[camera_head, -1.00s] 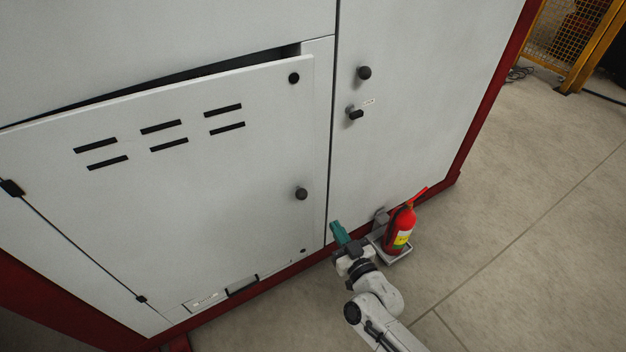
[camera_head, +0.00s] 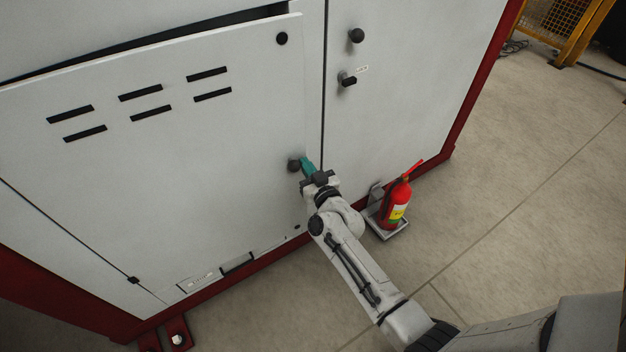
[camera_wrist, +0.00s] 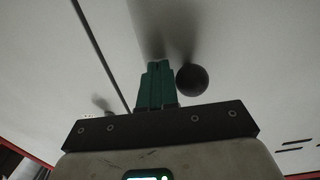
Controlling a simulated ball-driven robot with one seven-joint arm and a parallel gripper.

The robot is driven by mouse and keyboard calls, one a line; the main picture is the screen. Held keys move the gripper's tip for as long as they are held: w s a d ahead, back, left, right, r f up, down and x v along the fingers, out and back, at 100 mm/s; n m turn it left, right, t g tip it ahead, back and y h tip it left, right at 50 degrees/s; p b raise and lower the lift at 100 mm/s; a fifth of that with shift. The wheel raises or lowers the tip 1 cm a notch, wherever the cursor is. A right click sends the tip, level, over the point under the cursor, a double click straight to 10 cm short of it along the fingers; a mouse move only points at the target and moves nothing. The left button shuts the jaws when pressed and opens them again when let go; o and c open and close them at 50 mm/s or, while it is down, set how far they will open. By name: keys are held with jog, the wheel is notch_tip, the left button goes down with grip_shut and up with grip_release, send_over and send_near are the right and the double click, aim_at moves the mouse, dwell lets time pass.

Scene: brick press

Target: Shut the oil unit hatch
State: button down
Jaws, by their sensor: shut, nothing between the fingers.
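The oil unit hatch (camera_head: 165,165) is a large white panel with dark vent slots, on the left in the head view. It stands slightly ajar, with a dark gap along its top edge. A dark round knob (camera_head: 293,165) sits near its right edge and also shows in the wrist view (camera_wrist: 192,80). My gripper (camera_head: 306,163) has teal fingers, shut and empty, just right of the knob. In the wrist view the fingers (camera_wrist: 155,82) are beside the knob and point at the white surface. I cannot tell whether they touch it.
A white neighbouring panel (camera_head: 400,90) with a knob (camera_head: 356,35) and a latch handle (camera_head: 347,80) is right of the hatch. A red fire extinguisher (camera_head: 397,203) stands on a floor bracket right of my arm. Open floor (camera_head: 520,210) lies to the right.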

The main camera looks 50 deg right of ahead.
aim_at(296, 152)
jog(key=shift+w+d, duration=0.15)
jog(key=shift+w, duration=0.1)
jog(key=b+x, duration=0.1)
jog(key=x, duration=0.1)
jog(key=b+x, duration=0.3)
jog(key=x, duration=0.1)
jog(key=shift+f, duration=0.35)
jog(key=shift+w+r, duration=0.15)
jog(key=shift+r, duration=0.15)
